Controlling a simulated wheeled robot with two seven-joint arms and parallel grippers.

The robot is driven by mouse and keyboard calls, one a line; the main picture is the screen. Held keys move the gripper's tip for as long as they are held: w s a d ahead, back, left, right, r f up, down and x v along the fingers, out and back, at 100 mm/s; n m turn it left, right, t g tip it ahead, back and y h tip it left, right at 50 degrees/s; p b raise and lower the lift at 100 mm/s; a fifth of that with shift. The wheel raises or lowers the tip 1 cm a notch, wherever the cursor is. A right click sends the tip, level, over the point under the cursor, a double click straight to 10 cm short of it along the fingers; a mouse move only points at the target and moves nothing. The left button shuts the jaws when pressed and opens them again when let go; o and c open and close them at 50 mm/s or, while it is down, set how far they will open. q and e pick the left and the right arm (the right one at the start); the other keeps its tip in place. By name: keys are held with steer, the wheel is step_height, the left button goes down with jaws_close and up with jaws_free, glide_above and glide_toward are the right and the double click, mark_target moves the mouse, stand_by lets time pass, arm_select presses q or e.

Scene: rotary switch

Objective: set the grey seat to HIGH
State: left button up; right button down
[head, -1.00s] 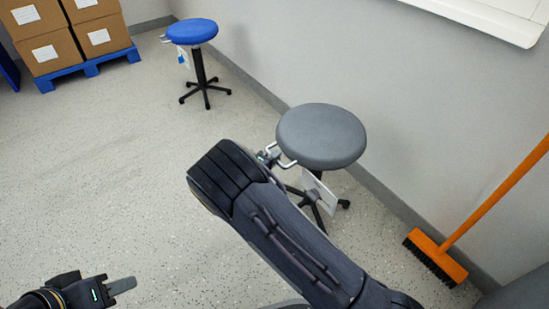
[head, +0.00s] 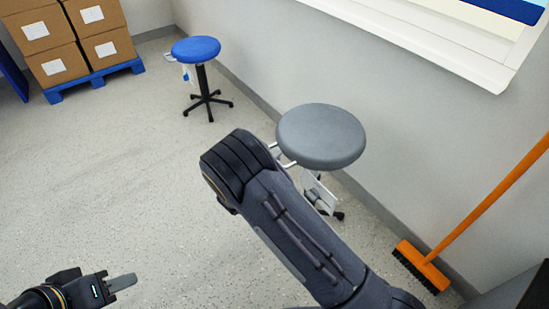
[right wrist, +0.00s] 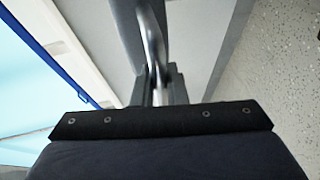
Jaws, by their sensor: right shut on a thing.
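The grey seat (head: 320,137) is the round top of a stool by the wall in the head view. A metal loop handle (head: 287,162) sticks out at its left, and a white card (head: 320,190) hangs below. My right arm hides my right gripper and much of the stool's base. In the right wrist view my right gripper (right wrist: 159,82) is shut on the metal handle (right wrist: 151,40), beside the dark grey seat edge (right wrist: 127,35). My left gripper (head: 120,284) is low at the left over the floor, away from the stool; its opening is unclear.
A blue stool (head: 195,49) stands further back by the wall. Boxes (head: 50,58) sit on a blue pallet (head: 95,78) at the far left. An orange broom (head: 425,266) leans at the right. The floor (head: 120,180) at left is clear.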

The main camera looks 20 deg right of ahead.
steer(key=c, duration=1.7)
jaws_free()
steer(key=shift+r, duration=0.4)
steer(key=shift+f, duration=0.1)
steer(key=p+v, duration=0.1)
steer(key=v, duration=0.6)
steer(key=shift+s+a+p, duration=0.25)
steer(key=shift+a+p, duration=0.05)
steer(key=shift+p, duration=0.1)
